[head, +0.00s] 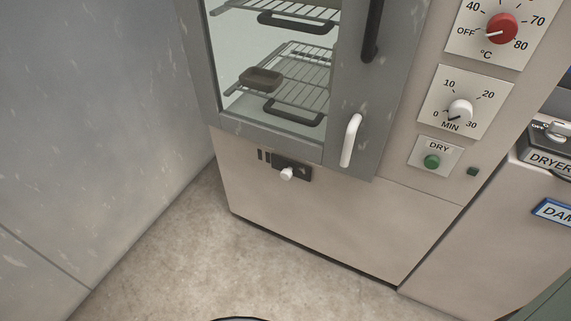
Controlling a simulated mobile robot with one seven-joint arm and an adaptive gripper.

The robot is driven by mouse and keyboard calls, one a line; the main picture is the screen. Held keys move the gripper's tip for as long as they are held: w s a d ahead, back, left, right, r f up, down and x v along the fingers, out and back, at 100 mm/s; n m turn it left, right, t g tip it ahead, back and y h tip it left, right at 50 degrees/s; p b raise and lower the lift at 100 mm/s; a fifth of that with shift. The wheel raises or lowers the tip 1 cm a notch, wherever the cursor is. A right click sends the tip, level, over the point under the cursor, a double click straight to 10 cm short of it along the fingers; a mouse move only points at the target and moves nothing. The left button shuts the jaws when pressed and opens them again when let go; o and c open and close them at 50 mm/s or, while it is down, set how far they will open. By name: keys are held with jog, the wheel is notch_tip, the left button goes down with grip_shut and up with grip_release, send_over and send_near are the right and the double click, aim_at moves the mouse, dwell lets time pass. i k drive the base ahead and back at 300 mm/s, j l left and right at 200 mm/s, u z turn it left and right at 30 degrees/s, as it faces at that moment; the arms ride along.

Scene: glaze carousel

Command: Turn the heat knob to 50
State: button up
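The heat knob (502,28) is a red round knob on a white dial plate (482,54) at the top right of the head view. The plate shows OFF, 40, 70, 80 and °C; its upper part is cut off by the picture's edge, and no 50 shows. The knob's white pointer mark points left and slightly down, towards OFF. My gripper is not in view, so nothing is seen touching the knob.
Below are a white minute knob (460,109) near 0 and a green DRY button (432,161). The glazed cabinet door (230,117) has a white handle (350,140); a brown dish (262,78) sits on a rack inside. Floor (190,262) in front is clear.

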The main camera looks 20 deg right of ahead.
aim_at(501, 29)
jog(key=k+l+z, duration=0.35)
jog(key=k+l, duration=0.15)
jog(key=k+l+z, duration=0.4)
jog(key=l, duration=0.2)
jog(key=k, duration=0.05)
